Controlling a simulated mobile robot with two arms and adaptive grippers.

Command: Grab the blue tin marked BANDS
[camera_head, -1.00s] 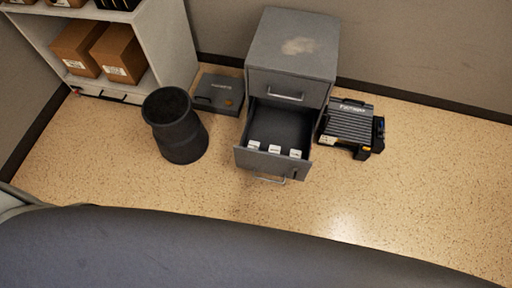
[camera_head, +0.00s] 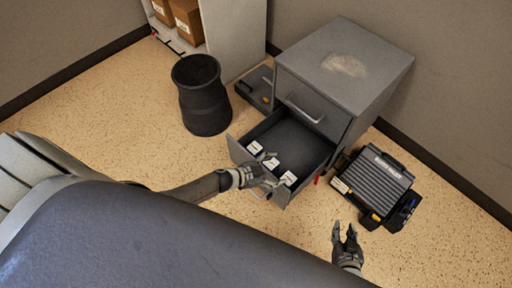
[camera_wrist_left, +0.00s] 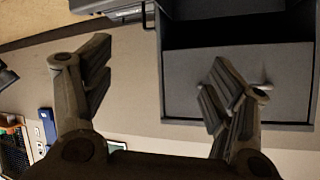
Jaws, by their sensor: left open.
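No blue tin marked BANDS can be made out in either view. A grey cabinet (camera_head: 345,62) has its lower drawer (camera_head: 296,136) pulled out. My right gripper (camera_head: 344,233) is open and empty above the floor, below the black case.
A black ribbed case (camera_head: 380,178) stands on the floor right of the drawer. A black waste bin (camera_head: 202,95) stands left of it. A dark box (camera_head: 256,88) lies beside the cabinet. Shelving with cartons (camera_head: 187,20) stands behind. Floor at left is clear.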

